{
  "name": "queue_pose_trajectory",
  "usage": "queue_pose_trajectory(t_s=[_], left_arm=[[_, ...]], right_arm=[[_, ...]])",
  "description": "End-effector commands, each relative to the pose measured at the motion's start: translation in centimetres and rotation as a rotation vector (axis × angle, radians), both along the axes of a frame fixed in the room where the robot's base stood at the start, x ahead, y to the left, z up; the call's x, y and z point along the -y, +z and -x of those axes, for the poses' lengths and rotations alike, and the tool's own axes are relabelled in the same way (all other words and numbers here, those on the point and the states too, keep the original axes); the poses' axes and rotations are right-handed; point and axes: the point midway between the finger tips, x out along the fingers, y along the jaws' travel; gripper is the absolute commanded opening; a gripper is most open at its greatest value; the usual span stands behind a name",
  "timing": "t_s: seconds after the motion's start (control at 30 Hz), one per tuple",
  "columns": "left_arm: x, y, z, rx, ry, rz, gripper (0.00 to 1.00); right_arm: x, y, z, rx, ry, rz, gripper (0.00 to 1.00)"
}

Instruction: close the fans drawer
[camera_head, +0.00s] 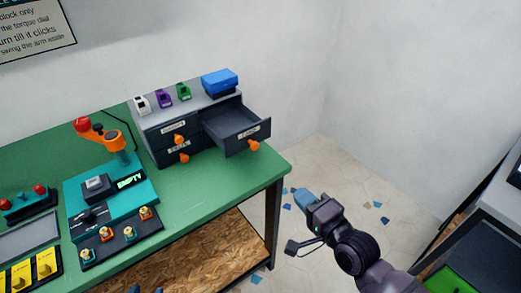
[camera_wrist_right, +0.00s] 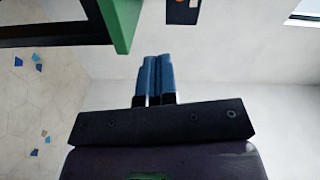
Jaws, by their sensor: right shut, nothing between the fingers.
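The fans drawer (camera_head: 236,120) is the upper right drawer of a grey drawer cabinet (camera_head: 150,126) at the back of the green table. It is pulled well out, and its inside shows. It has a pale label and an orange knob (camera_head: 254,146) on its front. My right gripper (camera_head: 299,195) is shut and empty, off the table's right edge, lower than the drawer and apart from it. In the right wrist view its blue fingers (camera_wrist_right: 156,75) lie together. Two small blue tips at the bottom edge of the head view may be my left gripper (camera_head: 146,289).
The green table (camera_head: 215,200) has its right corner near my right gripper. A blue box (camera_head: 219,82) and several small coloured items stand on the cabinet. A teal device (camera_head: 110,195) with an orange arm stands left. Another bench (camera_head: 490,205) is at far right.

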Motion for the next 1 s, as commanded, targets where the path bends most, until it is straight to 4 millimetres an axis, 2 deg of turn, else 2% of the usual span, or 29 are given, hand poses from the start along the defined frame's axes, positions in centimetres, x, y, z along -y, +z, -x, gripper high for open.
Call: queue_pose_trajectory(t_s=[0.03, 0.2, 0.47, 1.0], left_arm=[[0.0, 0.2, 0.1, 0.001, 0.001, -0.001, 0.5], [-0.2, -0.1, 0.6, -0.011, 0.004, -0.001, 0.5], [-0.3, -0.3, 0.9, -0.017, 0.003, -0.003, 0.5], [-0.2, -0.2, 0.2, -0.004, 0.0, -0.003, 0.5]], right_arm=[[-0.6, 1.1, -0.4, -0.01, 0.019, -0.05, 0.0], [-1.8, 2.6, -1.0, -0.046, 0.052, -0.156, 0.0], [-3.5, 2.6, -3.2, -0.051, 0.055, -0.169, 0.0], [-8.8, 2.6, -10.5, -0.051, 0.055, -0.166, 0.0]])
